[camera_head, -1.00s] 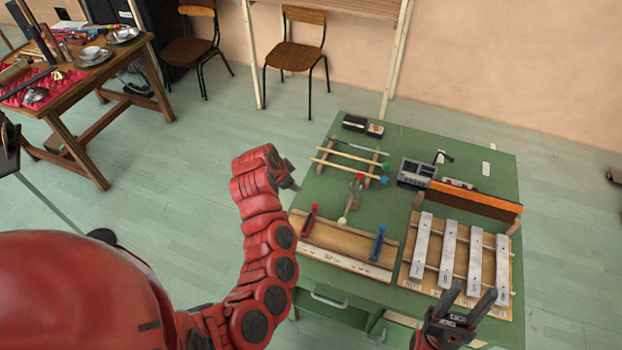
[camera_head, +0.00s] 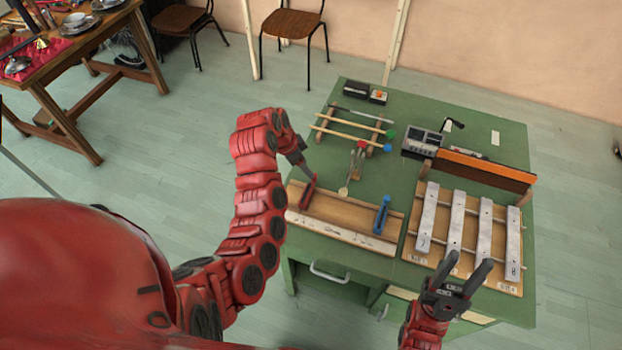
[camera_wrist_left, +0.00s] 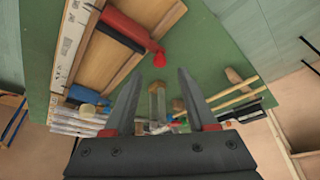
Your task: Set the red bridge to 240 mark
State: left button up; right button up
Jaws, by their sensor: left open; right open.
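The red bridge (camera_head: 308,192) stands across the left part of a wooden board (camera_head: 340,228) with a pale marked scale strip (camera_head: 335,235) along its front edge. A blue bridge (camera_head: 382,213) stands further right on the same board. The scale's marks are too small to read. My left gripper (camera_head: 303,165) is just behind the red bridge; in the left wrist view its open fingers (camera_wrist_left: 160,90) are empty and the red bridge (camera_wrist_left: 128,27) lies beyond them, up and left. My right gripper (camera_head: 468,268) is open and empty over the front of the metal bar instrument (camera_head: 470,235).
Mallets on a rack (camera_head: 352,130) lie behind the board. A grey device (camera_head: 422,143) and an orange-topped wooden bar (camera_head: 485,168) stand at the back right of the green table (camera_head: 480,120). A wooden table (camera_head: 120,25) with dishes stands far left.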

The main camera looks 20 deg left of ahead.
aim_at(309, 191)
pick_arm(q)
jog(key=p+x, duration=0.1)
jog(key=x, duration=0.2)
jog(key=shift+w+d, duration=0.1)
jog(key=shift+x, duration=0.95)
grip_shut()
jog(key=shift+d, duration=0.1)
dwell(0.6)
